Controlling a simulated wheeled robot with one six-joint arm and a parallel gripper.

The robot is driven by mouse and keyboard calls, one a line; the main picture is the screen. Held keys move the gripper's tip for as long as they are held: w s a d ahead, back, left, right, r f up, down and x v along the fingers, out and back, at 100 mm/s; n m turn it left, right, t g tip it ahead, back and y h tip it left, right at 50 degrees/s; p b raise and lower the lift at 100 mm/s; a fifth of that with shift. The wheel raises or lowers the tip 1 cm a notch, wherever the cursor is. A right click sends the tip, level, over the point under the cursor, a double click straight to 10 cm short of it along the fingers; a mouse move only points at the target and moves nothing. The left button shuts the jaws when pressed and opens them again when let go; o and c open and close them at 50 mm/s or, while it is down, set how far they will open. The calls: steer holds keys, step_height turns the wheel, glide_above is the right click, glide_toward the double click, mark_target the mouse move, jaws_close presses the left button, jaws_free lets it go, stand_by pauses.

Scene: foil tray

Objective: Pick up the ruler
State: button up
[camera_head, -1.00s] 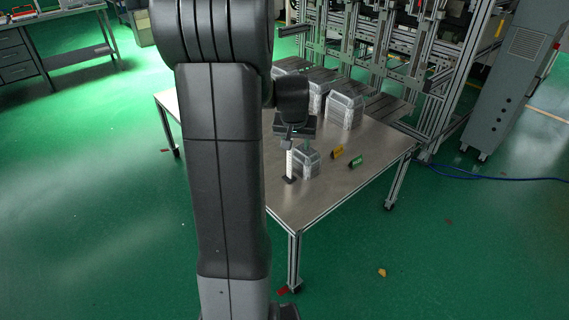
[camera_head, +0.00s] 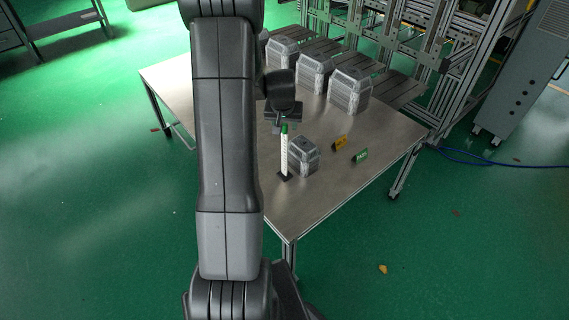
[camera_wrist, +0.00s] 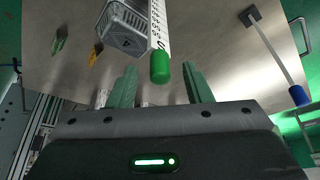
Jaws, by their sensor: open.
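The ruler (camera_head: 284,153) is a white upright strip with a green top, standing on a small dark base on the table. My gripper (camera_wrist: 160,82) is open and empty, with one green finger on each side of that line. In the head view my gripper (camera_head: 284,116) is just above the ruler's top; its fingers are hard to make out there.
A grey box (camera_head: 304,157) stands close beside the ruler. Yellow (camera_head: 340,142) and green (camera_head: 360,155) tags stand to its right. Several larger grey boxes (camera_head: 350,90) line the table's back. In the wrist view, a white stick with a blue end (camera_wrist: 275,50) stands off right.

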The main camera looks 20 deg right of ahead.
steer(key=shift+w+d+f, duration=0.15)
steer(key=shift+w+f, duration=0.1)
steer(key=shift+f, duration=0.4)
steer(key=shift+c, duration=0.3)
jaws_close()
steer(key=shift+r, duration=0.1)
